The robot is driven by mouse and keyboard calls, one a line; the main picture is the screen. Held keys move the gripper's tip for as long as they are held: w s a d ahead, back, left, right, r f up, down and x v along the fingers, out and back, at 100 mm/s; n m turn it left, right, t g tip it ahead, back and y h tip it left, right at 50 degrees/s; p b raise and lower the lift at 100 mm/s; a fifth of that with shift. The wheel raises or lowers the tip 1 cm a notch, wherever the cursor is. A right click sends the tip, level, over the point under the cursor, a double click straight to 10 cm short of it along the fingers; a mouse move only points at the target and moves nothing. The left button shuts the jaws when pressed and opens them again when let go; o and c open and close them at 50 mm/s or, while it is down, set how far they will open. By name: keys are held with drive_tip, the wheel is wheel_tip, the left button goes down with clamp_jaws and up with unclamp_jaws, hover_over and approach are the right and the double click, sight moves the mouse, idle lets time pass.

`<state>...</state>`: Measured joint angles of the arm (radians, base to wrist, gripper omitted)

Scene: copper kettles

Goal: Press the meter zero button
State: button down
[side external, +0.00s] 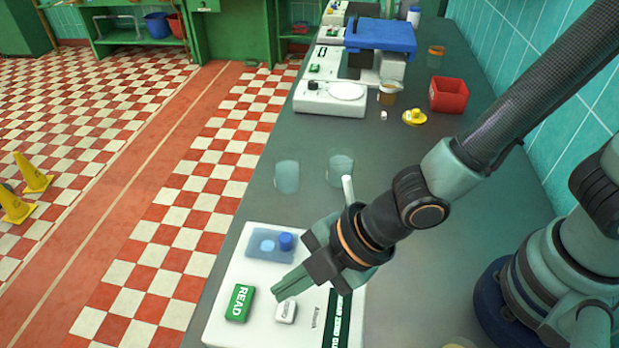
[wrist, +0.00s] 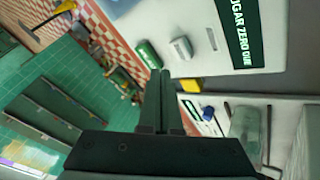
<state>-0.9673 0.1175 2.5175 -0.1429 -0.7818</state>
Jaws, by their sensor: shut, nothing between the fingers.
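The white meter (side external: 252,327) lies on the grey counter in the lower middle of the side view. It carries a green READ button (side external: 238,303), a small white button (side external: 286,311) with lettering too small to read surely, and a blue knob. In the wrist view the white button (wrist: 181,48) sits right of the green button (wrist: 149,53). My gripper (side external: 279,293) is shut and empty, its tips pointing down over the meter close to the white button. In the wrist view the closed fingertips (wrist: 161,74) appear below both buttons. I cannot tell whether they touch anything.
Two clear glasses (side external: 287,177) stand behind the meter. Farther back are a white scale (side external: 330,103), a beaker, a yellow item (side external: 413,117) and a red box (side external: 448,95). The counter between the glasses and scale is mostly clear. The counter's left edge drops to a checkered floor.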

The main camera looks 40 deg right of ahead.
sight(277, 308)
drive_tip(key=shift+f, duration=1.15)
drive_tip(key=shift+f, duration=0.1)
idle(1.2)
drive_tip(key=shift+f, duration=0.3)
drive_tip(key=shift+f, duration=0.5)
idle(0.6)
drive_tip(key=shift+r, duration=0.9)
drive_tip(key=shift+r, duration=0.1)
drive_tip(key=shift+r, duration=2.4)
